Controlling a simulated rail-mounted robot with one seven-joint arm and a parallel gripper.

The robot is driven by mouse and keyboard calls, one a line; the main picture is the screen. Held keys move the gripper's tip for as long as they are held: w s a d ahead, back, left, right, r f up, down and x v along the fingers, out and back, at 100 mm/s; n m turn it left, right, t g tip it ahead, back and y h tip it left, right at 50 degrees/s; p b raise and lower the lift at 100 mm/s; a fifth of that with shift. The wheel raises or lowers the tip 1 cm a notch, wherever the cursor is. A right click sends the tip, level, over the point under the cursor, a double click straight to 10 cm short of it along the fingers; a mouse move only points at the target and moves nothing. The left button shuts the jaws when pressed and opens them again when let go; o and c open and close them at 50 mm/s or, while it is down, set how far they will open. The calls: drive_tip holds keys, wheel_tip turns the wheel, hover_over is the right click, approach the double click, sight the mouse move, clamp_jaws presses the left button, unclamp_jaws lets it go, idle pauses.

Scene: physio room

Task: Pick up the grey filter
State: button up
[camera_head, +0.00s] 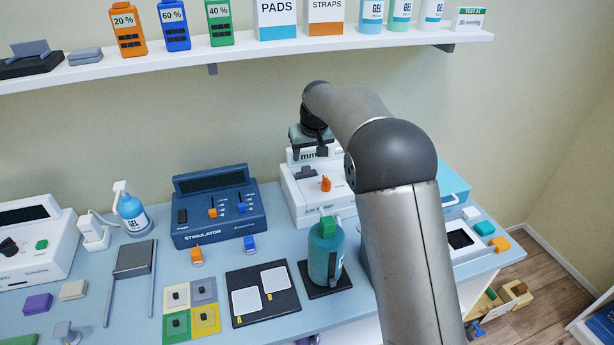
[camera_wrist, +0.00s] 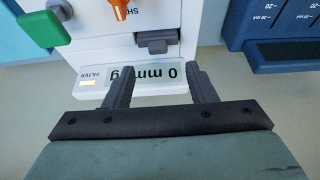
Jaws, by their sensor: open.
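A small grey block, which I take for the grey filter (camera_wrist: 157,42), sits on the white air pump (camera_wrist: 200,8) in the wrist view. In the head view the grey block (camera_head: 303,172) shows left of the pump's orange knob (camera_head: 326,184). My gripper (camera_wrist: 160,78) is open and empty, its two dark fingers spread apart in front of the pump's display. The grey block lies beyond the fingertips, roughly between them in the picture, and looks apart from them. In the head view my gripper (camera_head: 318,148) hangs above the back of the pump, which my arm partly covers.
A blue stimulator (camera_head: 218,207) stands left of the pump. A teal bottle with a green cap (camera_head: 327,225) stands in front of it on a black mat. A shelf (camera_head: 240,52) with bottles and boxes runs above at the back.

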sight(306, 167)
drive_tip(key=shift+p+x, duration=1.1)
drive_tip(key=shift+x, duration=2.3)
drive_tip(key=shift+d, duration=0.15)
clamp_jaws()
